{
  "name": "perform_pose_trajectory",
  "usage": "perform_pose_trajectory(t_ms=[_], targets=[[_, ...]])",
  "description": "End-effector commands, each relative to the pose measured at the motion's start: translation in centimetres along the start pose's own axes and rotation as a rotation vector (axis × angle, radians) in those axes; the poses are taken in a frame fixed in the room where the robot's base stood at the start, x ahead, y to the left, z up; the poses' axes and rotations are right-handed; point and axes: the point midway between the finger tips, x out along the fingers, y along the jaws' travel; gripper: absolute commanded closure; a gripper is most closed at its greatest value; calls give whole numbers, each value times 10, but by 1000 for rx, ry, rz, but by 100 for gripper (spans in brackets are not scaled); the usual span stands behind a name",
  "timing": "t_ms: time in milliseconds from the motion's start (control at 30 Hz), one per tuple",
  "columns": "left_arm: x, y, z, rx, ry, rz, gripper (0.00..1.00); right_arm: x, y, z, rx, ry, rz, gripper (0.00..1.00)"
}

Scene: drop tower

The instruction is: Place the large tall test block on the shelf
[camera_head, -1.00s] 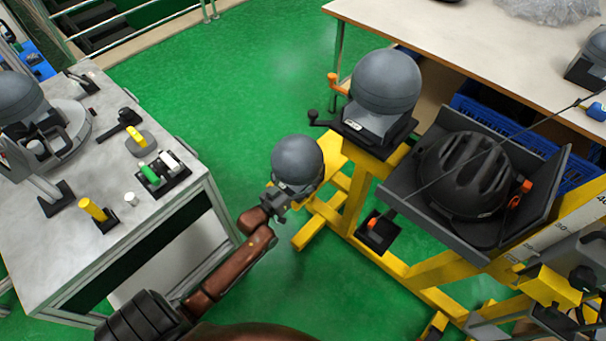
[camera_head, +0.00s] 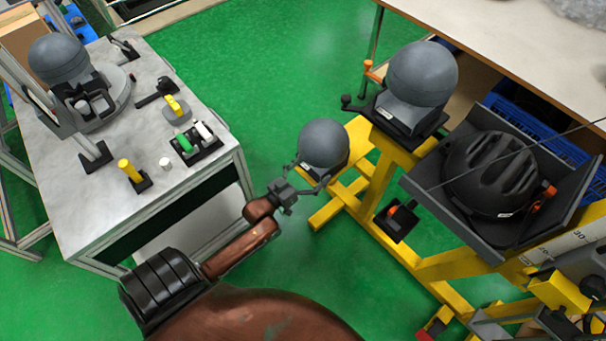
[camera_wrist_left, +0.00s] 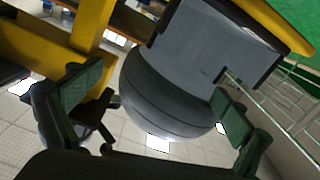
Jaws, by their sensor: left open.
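A grey round-topped test block (camera_head: 323,147) stands on a low yellow support of the drop tower in the head view. My left gripper (camera_head: 312,179) is open just in front of it, nearer the camera. In the left wrist view the block (camera_wrist_left: 165,95) shows dome-down between the two spread fingers of the left gripper (camera_wrist_left: 158,92), with a gap on the left side. Another grey test block (camera_head: 422,75) stands on a dark base higher on the yellow frame, and one (camera_head: 58,60) is on the left table. I cannot tell their sizes apart surely. My right gripper is out of view.
The grey table (camera_head: 75,210) at left holds small coloured fixtures. A black helmet (camera_head: 490,172) lies in a dark tray on the yellow frame (camera_head: 378,185). A pale workbench (camera_head: 500,45) is at the back right. Green floor (camera_head: 270,75) is open between them.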

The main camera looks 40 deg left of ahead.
Motion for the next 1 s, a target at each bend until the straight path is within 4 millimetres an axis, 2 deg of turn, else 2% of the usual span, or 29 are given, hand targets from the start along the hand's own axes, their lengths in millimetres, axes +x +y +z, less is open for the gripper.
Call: perform_pose_trajectory(t_ms=[100,233,567,667,767,867,900,967,1000], targets=[[-21,0,-3,2,2,-1,4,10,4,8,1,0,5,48],[-36,0,-2,2,2,0,4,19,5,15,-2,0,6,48],[-43,0,0,1,1,0,4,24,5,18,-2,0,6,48],[-45,-1,8,3,-18,-6,4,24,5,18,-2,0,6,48],[-57,-6,44,15,-107,-30,4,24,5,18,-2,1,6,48],[-86,-16,112,40,-284,-75,4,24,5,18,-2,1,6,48],[-103,-19,144,54,-371,-94,4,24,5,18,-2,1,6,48],[-135,-22,194,72,-513,-121,4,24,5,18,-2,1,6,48],[-159,-24,224,85,-607,-137,4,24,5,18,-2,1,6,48]])
